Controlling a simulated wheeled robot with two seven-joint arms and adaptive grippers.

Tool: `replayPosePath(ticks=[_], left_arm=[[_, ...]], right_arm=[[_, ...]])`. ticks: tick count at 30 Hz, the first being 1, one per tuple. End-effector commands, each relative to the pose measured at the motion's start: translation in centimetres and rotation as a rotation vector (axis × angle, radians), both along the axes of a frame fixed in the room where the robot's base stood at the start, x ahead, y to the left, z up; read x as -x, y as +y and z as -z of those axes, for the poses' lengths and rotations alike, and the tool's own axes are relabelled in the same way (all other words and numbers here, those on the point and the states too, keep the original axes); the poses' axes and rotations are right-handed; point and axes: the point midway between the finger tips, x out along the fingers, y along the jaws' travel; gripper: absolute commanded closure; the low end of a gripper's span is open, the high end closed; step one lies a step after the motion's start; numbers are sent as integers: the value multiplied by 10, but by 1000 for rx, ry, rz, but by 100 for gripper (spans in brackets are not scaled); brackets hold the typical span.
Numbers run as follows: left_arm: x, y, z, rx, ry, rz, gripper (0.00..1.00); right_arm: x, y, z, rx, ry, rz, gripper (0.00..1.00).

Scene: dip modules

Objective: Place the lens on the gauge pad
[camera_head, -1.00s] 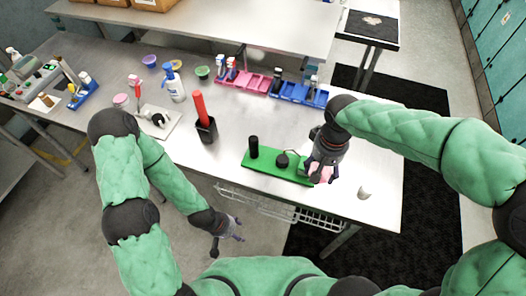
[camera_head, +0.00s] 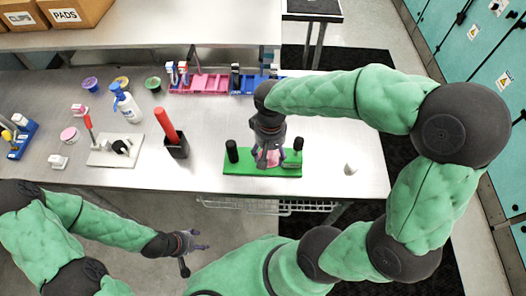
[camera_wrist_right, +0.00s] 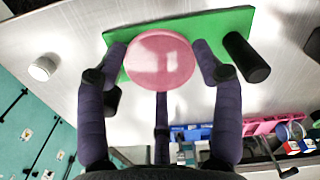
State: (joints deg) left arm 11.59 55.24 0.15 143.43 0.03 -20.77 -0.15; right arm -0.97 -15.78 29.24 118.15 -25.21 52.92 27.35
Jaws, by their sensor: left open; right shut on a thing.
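A pink round disc, which looks like the lens (camera_wrist_right: 161,60), sits between the fingers of my right gripper (camera_wrist_right: 163,68). In the head view my right gripper (camera_head: 268,158) points down over the middle of a green board (camera_head: 243,168), with some pink showing under it. This board seems to be the gauge pad; it also shows behind the disc in the wrist view (camera_wrist_right: 205,25). Whether the disc touches the board is unclear. A black post (camera_head: 232,151) stands at the board's left end. My left gripper (camera_head: 200,242) is open and empty, in front of the table.
A grey plate with a black part (camera_head: 105,155) and a red rod in a black holder (camera_head: 175,148) stand to the left. Pink bins (camera_head: 205,85) and blue bins lie at the back. A small white piece (camera_head: 350,169) is right of the board. The table (camera_head: 330,140) around it is clear.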

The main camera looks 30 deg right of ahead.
Motion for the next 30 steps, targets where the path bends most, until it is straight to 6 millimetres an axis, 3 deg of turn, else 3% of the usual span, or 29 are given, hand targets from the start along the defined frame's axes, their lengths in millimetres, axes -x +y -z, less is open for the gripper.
replayPosePath(ticks=[3, 10, 18, 25, 30], left_arm=[[0, 0, 5, 0, 0, 0, 42], [0, 0, 11, 0, 0, 0, 42], [0, 0, 13, 0, -1, 0, 42], [0, 0, 20, 0, -1, 0, 42], [0, 0, 19, 0, -1, 0, 42]], right_arm=[[-21, -6, 18, -1, 4, 0, 55], [-46, -13, 50, 0, 1, -1, 55], [-57, -16, 62, 0, 1, 0, 55], [-60, -17, 93, -1, 3, -1, 55], [-61, -17, 96, -1, -2, 0, 55]])
